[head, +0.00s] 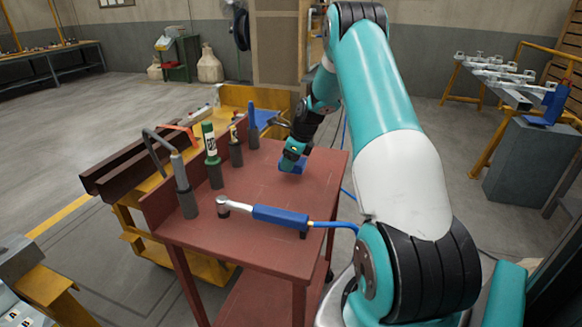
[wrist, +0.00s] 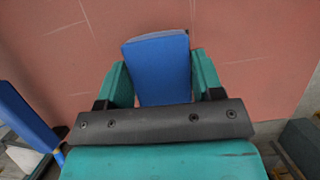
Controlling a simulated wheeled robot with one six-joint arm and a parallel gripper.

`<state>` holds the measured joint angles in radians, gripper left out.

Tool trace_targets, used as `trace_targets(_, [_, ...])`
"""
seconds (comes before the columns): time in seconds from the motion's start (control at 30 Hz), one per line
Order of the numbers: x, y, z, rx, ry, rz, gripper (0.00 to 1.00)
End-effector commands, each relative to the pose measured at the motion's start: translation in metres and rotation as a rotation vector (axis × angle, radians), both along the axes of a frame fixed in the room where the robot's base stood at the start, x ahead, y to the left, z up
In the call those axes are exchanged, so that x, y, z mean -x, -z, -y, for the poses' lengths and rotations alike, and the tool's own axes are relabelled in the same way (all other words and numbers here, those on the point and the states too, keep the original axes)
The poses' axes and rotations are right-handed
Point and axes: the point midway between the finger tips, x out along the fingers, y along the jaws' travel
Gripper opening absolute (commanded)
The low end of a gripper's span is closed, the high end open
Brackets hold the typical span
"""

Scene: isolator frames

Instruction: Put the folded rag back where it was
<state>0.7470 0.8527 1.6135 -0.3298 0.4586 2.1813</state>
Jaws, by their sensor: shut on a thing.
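My gripper (head: 293,158) is low over the right back part of the red cart top (head: 262,180). It is shut on the folded rag (head: 291,165), a blue block-like thing at the cart top. In the wrist view the rag (wrist: 158,68) sits between the two green fingers of my gripper (wrist: 160,80), with its far end sticking out past them. The red top shows behind it. I cannot tell whether the rag touches the surface.
A blue-handled air tool (head: 280,217) with a hose lies at the front of the cart top. Several holders with tools, including a green-and-white tube (head: 210,140), stand along the left edge. The middle of the top is clear.

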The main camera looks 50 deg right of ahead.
Motion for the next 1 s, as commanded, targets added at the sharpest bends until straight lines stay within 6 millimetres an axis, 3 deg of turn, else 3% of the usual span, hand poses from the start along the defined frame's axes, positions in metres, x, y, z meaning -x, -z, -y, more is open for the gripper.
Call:
trace_targets(0.17, [0.000,0.026,0.000,-0.002,-0.001,-0.002,0.23])
trace_targets(0.47, [0.000,0.028,0.000,-0.001,0.000,0.000,0.23])
trace_targets(0.5, [0.000,0.028,0.000,-0.001,0.000,0.000,0.68])
trace_targets(0.6, [0.000,0.028,0.000,-0.001,0.000,0.000,0.87])
trace_targets(0.87, [0.000,0.027,0.000,-0.001,0.000,0.000,0.87])
trace_targets(1.0, [0.003,0.016,0.002,0.000,0.001,0.001,0.87])
